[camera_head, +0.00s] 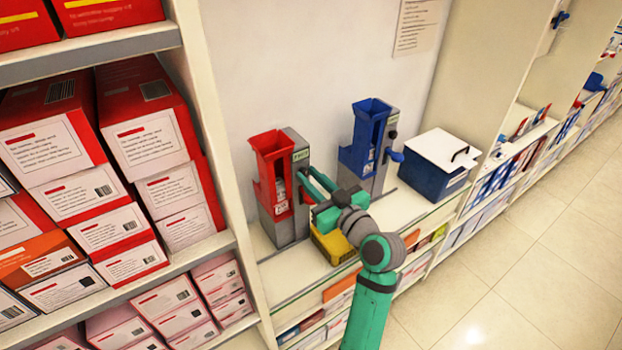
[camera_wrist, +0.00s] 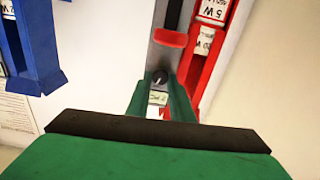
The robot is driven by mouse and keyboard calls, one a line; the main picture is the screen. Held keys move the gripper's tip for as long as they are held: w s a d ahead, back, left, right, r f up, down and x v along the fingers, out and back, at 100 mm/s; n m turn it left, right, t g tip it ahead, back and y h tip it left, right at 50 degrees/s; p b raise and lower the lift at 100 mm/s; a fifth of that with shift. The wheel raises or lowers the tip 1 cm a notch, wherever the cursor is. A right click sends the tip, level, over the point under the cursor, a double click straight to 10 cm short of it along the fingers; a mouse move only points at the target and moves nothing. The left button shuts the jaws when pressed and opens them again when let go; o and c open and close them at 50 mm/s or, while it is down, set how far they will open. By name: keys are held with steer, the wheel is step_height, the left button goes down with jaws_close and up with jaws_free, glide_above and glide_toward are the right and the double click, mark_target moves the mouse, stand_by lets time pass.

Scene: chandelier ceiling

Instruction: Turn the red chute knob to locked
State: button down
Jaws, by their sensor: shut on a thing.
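The red chute (camera_head: 271,160) stands on the shelf, fixed to a grey panel (camera_head: 299,140) with a small greenish label (camera_head: 301,155). In the wrist view its dark round knob (camera_wrist: 160,77) with a pale mark sits on the panel between my fingertips. My gripper (camera_head: 304,179) is shut on this knob. The label (camera_wrist: 158,98) shows between the fingers in the wrist view, its words too small to read. A red lever (camera_wrist: 170,38) sits on the same panel, apart from the fingers. In the head view my gripper hides the knob.
A blue chute (camera_head: 366,140) with a blue lever stands to the right, close to my arm. A blue box with a white lid (camera_head: 440,150) is beyond it. A yellow bin (camera_head: 334,246) is under my wrist. Shelves of red boxes (camera_head: 140,120) fill the left.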

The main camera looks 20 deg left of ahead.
steer(key=m, duration=0.4)
steer(key=shift+w+d+m, duration=0.1)
steer(key=shift+d+m, duration=0.05)
steer(key=shift+m, duration=0.15)
steer(key=m, duration=0.2)
steer(key=shift+m, duration=0.4)
steer(key=m, duration=0.3)
steer(key=shift+w+f+m, duration=0.1)
steer(key=shift+m, duration=1.6)
steer(key=shift+d, duration=0.1)
steer(key=c, duration=1.6)
jaws_free()
steer(key=shift+w, duration=0.1)
steer(key=shift+o, duration=0.2)
steer(key=shift+s, duration=0.2)
steer(key=shift+s, duration=0.1)
